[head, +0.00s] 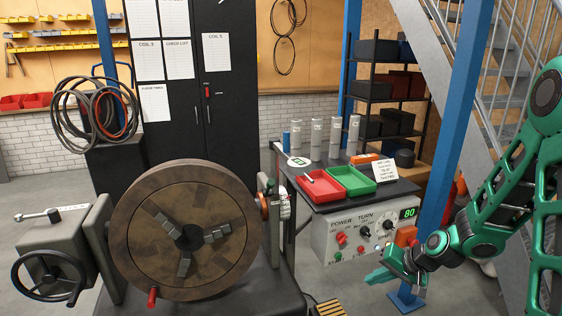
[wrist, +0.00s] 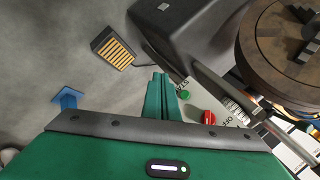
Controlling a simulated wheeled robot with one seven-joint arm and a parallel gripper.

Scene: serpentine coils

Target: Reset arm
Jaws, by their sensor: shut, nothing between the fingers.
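My green arm (head: 505,170) reaches in from the right side of the head view. My gripper (head: 372,277) hangs in front of and below the right part of the control box, pointing left, over the floor. In the wrist view my gripper (wrist: 160,82) shows as two green fingers pressed together, with nothing between them. The control box (head: 345,240) has a POWER knob, a TURN knob and a green display reading 80. In the wrist view its red knob (wrist: 208,117) and green button (wrist: 184,94) lie just right of the fingers. I cannot tell whether the fingers touch the box.
A machine with a large round chuck (head: 187,230) stands at left. A bench (head: 395,190) holds a red tray (head: 322,186), a green tray (head: 350,180) and several cylinders. A blue post (head: 455,110) stands behind my arm.

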